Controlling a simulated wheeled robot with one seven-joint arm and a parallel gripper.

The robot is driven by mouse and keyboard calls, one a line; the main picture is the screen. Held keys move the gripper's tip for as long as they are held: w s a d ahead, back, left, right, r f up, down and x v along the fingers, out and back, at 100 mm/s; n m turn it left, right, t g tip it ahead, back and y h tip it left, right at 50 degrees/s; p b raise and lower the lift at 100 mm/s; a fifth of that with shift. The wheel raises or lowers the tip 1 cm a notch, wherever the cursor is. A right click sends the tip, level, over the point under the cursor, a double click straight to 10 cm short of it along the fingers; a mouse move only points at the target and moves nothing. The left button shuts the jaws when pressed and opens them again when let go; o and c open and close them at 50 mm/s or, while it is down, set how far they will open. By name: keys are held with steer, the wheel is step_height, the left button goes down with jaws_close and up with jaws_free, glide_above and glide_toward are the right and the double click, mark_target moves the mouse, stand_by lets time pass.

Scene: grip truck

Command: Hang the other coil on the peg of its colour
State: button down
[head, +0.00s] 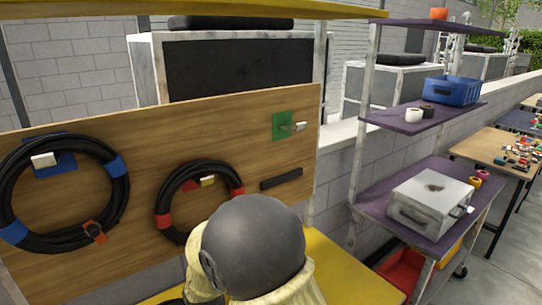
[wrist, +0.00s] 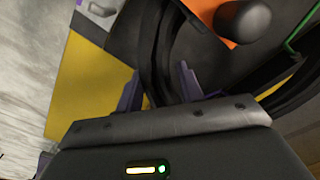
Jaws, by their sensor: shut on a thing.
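My gripper (wrist: 160,88) is shut on a black cable coil (wrist: 160,50) in the wrist view. The strands pass between its two fingers, and a thin green strip shows near the right edge. In the head view my arm hides the gripper and most of this coil. On the wooden board (head: 110,255), a black coil with blue bands (head: 118,205) hangs on the peg with the blue plate (head: 62,165) at left. A smaller coil with red bands (head: 163,221) hangs mid-board. The green-plated peg (head: 297,127) at upper right is bare.
A yellow shelf (head: 345,275) runs below the board. A dark bar (head: 281,179) sits under the green peg. At right, a purple rack (head: 385,208) holds a metal case (head: 430,203) and a blue crate (head: 452,91). The wrist view shows an orange plate (wrist: 205,12) beside a dark knob.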

steer(key=w+d+p, duration=0.3)
steer(key=d+p, duration=0.2)
steer(key=d, duration=0.3)
steer(key=w+d+f+p, duration=0.1)
steer(key=w+d+p, duration=0.3)
steer(key=d, duration=0.4)
steer(key=w+d+n+p, duration=0.1)
steer(key=w+d+p, duration=0.3)
steer(key=d+p, duration=0.2)
steer(key=d, duration=0.2)
steer(key=shift+w+d+f, duration=0.25)
steer(key=shift+d, duration=0.15)
steer(key=shift+w, duration=0.1)
